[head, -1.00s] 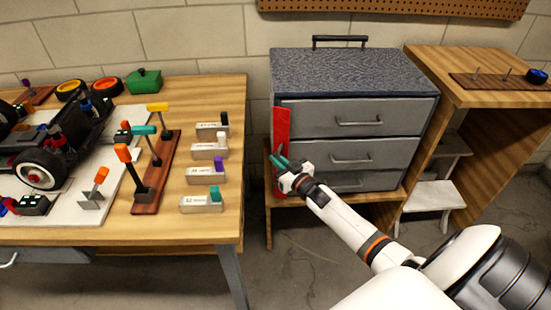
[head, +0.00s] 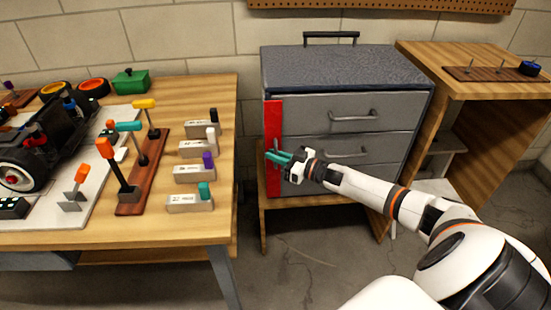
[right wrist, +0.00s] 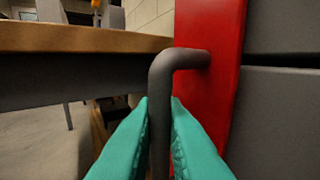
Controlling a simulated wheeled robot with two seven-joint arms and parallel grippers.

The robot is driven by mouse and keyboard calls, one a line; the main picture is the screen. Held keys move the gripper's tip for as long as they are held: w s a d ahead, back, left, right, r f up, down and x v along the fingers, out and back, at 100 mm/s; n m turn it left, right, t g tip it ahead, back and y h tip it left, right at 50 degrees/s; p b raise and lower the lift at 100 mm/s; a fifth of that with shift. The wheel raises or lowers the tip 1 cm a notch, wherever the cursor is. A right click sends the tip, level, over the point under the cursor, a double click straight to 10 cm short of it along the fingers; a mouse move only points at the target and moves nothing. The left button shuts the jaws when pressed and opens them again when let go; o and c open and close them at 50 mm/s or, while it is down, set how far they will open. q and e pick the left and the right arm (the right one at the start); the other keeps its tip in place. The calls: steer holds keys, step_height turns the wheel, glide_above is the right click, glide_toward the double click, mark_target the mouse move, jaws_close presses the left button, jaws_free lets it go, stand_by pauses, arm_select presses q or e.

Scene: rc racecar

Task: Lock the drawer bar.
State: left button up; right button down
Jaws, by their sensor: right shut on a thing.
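The red drawer bar (head: 273,120) stands upright along the left edge of the grey drawer cabinet (head: 345,68), beside the drawer fronts. It also shows in the right wrist view (right wrist: 222,30), with its bent grey handle (right wrist: 172,62) sticking out. My right gripper (head: 274,153) is at the bar's lower half. Its teal fingers (right wrist: 160,110) are shut on the handle, one on each side. The drawers (head: 345,115) look closed; the lowest is largely hidden by my right arm. My left gripper is out of view.
A wooden side table (head: 440,75) stands right. A floor gap separates bench and cabinet.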

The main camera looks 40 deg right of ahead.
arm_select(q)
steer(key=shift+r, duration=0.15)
arm_select(e)
steer(key=shift+d+r, duration=0.1)
steer(key=shift+r, duration=0.05)
steer(key=c, duration=1.8)
jaws_free()
steer(key=shift+c, duration=0.2)
